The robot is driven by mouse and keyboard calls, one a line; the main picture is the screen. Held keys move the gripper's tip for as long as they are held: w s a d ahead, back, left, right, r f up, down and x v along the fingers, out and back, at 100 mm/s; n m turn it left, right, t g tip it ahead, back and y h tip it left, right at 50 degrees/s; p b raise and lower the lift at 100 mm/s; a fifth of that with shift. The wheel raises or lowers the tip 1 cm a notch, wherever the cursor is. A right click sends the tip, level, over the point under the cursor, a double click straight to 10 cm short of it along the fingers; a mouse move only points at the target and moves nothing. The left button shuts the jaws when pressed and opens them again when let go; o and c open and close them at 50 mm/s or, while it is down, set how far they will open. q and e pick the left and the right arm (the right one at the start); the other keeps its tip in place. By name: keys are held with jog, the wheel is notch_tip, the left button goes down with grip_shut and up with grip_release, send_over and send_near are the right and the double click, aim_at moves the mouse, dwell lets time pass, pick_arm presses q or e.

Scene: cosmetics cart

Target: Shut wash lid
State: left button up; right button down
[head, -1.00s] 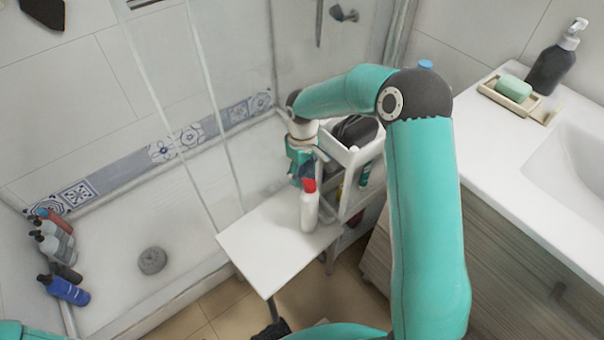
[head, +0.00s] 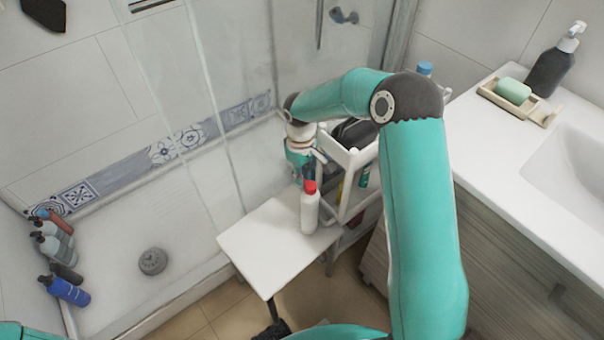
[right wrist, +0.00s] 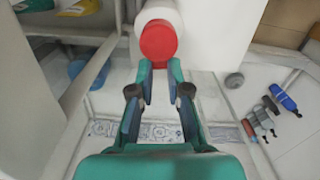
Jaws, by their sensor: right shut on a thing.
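A white wash bottle (head: 309,213) with a red lid (head: 310,187) stands upright on the white side shelf. In the right wrist view the red lid (right wrist: 158,41) shows from above, with the white bottle (right wrist: 159,14) beyond it. My right gripper (head: 307,177) is at the lid from above and behind. In the right wrist view its fingertips (right wrist: 159,72) are at the near edge of the lid, shut on it. I cannot tell whether the lid is fully closed. My left gripper is out of view.
The white shelf (head: 262,252) is otherwise clear. The cart (head: 352,158) with dark items stands just right of the bottle. Several bottles (head: 60,245) stand in the shower at left. The sink counter (head: 505,170) is at right.

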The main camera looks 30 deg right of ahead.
jog(key=c, duration=0.9)
grip_release()
jog(key=r, duration=1.2)
jog(key=shift+w, duration=0.3)
